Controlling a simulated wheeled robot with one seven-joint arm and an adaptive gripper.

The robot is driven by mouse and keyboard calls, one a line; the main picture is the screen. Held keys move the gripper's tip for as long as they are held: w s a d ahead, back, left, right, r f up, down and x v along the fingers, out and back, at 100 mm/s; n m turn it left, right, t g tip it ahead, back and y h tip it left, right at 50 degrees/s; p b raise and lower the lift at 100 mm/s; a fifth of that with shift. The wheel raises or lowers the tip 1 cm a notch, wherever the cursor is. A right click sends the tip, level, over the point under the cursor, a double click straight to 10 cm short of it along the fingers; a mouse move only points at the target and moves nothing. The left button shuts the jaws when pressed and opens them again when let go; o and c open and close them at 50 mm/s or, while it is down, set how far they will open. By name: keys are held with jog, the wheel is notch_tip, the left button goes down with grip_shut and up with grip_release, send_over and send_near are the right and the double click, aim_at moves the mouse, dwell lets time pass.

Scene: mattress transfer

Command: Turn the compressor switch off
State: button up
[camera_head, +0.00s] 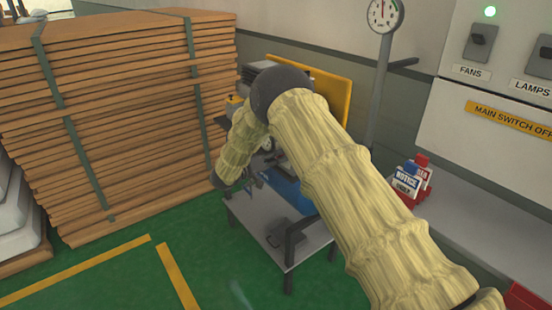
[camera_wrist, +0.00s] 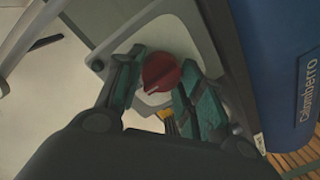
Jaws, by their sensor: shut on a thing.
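The compressor shows as a blue tank (camera_head: 287,190) on a low grey cart, partly covered by my arm in the head view. In the wrist view its blue side (camera_wrist: 285,75) with white lettering fills the right. The switch is a red rotary knob (camera_wrist: 162,71) on a light grey plate. My gripper (camera_wrist: 160,78) has its green-padded fingers on either side of the knob and is shut on it. Part of the knob's lower side and its base are hidden or dark. In the head view my gripper's fingers cannot be made out behind the arm.
A tall strapped stack of wooden boards (camera_head: 120,110) stands at left. The grey cart (camera_head: 270,225) stands on green floor with yellow lines (camera_head: 178,275).

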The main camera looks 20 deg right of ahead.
jog(key=o, duration=1)
jog(key=v, duration=1.2)
jog(key=shift+s, duration=0.1)
